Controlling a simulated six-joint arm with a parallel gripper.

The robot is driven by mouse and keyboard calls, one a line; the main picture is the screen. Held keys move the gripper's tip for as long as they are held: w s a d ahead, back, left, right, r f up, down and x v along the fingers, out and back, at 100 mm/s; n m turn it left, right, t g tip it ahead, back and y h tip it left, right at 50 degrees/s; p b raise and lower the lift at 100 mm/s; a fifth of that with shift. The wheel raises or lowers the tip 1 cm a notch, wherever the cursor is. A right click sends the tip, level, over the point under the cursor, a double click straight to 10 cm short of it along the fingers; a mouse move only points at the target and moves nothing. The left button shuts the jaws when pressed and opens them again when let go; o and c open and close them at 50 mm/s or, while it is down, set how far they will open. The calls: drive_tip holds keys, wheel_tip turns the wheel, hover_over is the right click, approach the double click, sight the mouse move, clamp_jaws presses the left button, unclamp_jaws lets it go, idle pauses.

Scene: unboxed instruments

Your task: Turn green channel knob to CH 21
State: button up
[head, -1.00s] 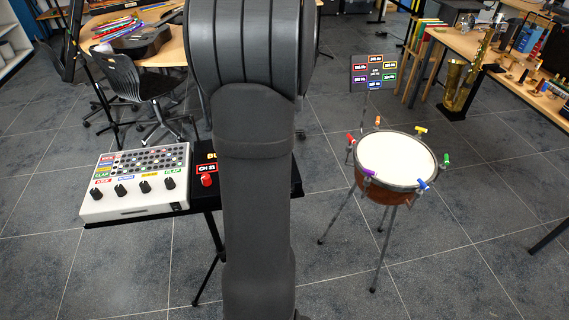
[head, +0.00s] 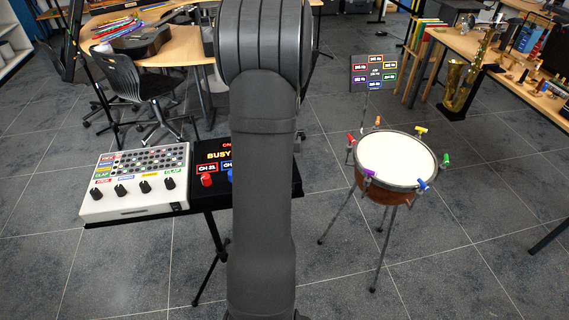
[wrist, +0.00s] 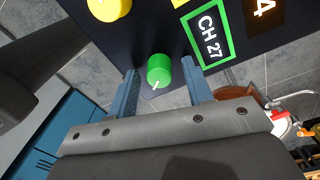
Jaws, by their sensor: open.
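The green channel knob (wrist: 159,71) shows in the wrist view, with a white pointer mark on its side. Beside it is a green-framed display (wrist: 208,34) that reads CH 27. My gripper (wrist: 160,82) is open, with one blue-grey finger on each side of the green knob; I cannot tell whether either touches it. In the head view my arm hides the green knob and my gripper. The black panel (head: 203,194) shows there with a red knob (head: 207,180) and a red-framed display reading CH 21.
A yellow knob (wrist: 109,8) is near the green one on the panel. A white drum machine (head: 131,207) sits left of the panel on the same stand. A drum (head: 396,163) with coloured tuning handles stands to the right, with open floor around it.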

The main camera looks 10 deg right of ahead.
drive_tip(key=c, duration=1)
